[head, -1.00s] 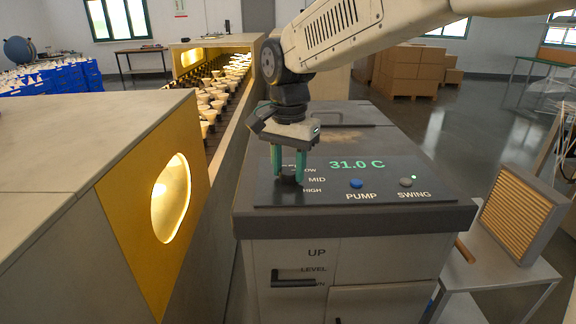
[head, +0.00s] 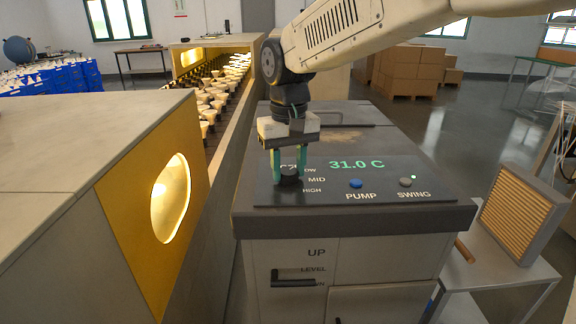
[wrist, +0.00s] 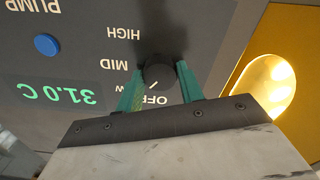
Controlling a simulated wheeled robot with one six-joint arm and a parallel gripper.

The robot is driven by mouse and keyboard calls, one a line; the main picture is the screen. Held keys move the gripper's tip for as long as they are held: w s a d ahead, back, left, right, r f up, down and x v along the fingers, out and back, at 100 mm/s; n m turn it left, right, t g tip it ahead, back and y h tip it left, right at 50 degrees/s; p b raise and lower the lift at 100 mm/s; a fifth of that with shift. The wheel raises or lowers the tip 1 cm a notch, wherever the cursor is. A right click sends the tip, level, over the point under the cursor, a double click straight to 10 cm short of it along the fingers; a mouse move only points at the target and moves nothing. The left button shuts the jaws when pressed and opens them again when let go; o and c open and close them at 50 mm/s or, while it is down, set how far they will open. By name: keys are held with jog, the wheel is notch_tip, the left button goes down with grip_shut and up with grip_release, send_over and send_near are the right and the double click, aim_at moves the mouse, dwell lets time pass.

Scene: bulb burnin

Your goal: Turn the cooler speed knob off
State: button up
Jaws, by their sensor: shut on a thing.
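The cooler speed knob (head: 289,181) is a round black dial at the left of the dark control panel (head: 330,195). My gripper (head: 289,171) points down over it, its two teal fingers shut on the knob from opposite sides. In the wrist view, the knob (wrist: 158,71) sits between the fingertips, and its white pointer line faces the OFF label (wrist: 155,100), slightly toward the LOW side. The LOW label is partly hidden by a finger. MID and HIGH are readable.
A beige cabinet with a yellow face (head: 190,160) stands close on the left.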

aim_at(289, 170)
jog(key=n, duration=0.3)
jog(key=shift+n, duration=2.1)
jog(key=o, duration=1)
notch_tip(289, 170, up, 8)
jog(key=shift+f, duration=0.1)
